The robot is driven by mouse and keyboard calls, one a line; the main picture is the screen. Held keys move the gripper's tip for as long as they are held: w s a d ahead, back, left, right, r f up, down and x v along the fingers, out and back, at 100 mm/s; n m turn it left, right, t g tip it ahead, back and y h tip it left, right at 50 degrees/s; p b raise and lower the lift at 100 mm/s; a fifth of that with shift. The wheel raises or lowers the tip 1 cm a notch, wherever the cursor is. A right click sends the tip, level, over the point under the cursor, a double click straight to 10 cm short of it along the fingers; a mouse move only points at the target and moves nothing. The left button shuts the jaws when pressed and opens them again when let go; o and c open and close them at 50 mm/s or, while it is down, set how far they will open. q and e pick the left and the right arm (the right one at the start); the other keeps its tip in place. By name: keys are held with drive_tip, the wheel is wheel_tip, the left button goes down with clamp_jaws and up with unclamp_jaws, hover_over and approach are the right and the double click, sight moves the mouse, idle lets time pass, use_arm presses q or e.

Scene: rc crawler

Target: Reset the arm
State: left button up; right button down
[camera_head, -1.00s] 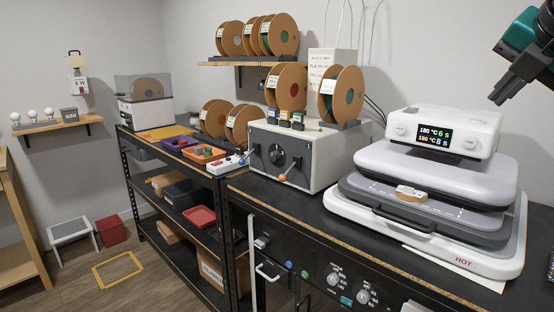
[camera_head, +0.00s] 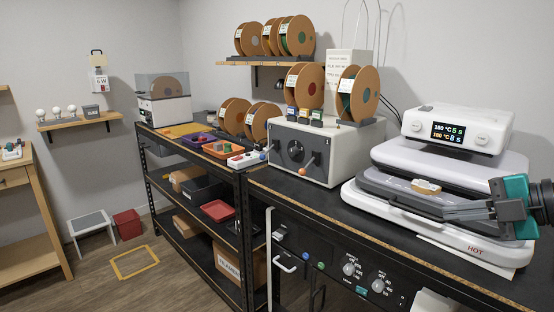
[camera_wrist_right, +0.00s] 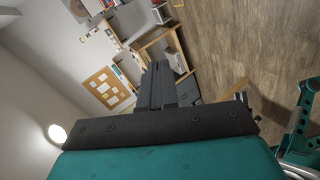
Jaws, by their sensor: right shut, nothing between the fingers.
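My right arm comes in from the right edge, with a teal wrist. Its grey gripper (camera_head: 460,212) points left, with its fingers together and nothing between them. It is in front of the right side of the heat press (camera_head: 440,160), near the press's front edge and dark handle; I cannot tell whether it touches. In the right wrist view the shut fingers (camera_wrist_right: 160,85) point out over open room. My left gripper is not in view. A teal arm part of mine shows at the lower right of the wrist view.
The press stands on a black bench (camera_head: 320,205), with a HOT label and a lit display. A grey control box (camera_head: 325,150) with filament spools on top stands left of it. A black shelf rack (camera_head: 205,215) holds trays. Floor at the lower left is mostly clear.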

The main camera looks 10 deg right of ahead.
drive_tip(key=s+a+f+m+t+h, duration=0.2)
drive_tip(key=f+m, duration=0.3)
drive_tip(key=f, duration=0.3)
drive_tip(key=s+a+f+m+t+h, duration=0.1)
drive_tip(key=s+a+f+m+t, duration=0.15)
drive_tip(key=f+m, duration=0.45)
drive_tip(key=s+a+f+m+t+h, duration=0.1)
drive_tip(key=s+f+m+h, duration=0.15)
drive_tip(key=f, duration=0.75)
drive_tip(key=s+a+f+m+g, duration=0.4)
drive_tip(key=s+a+f+m, duration=0.2)
drive_tip(key=s+a+f, duration=0.3)
drive_tip(key=a+f, duration=0.2)
drive_tip(key=a, duration=0.2)
drive_tip(key=shift+s+f+h, duration=0.3)
drive_tip(key=shift+s+h, duration=0.05)
drive_tip(key=shift+s, duration=0.05)
drive_tip(key=shift+d, duration=0.1)
idle(2.8)
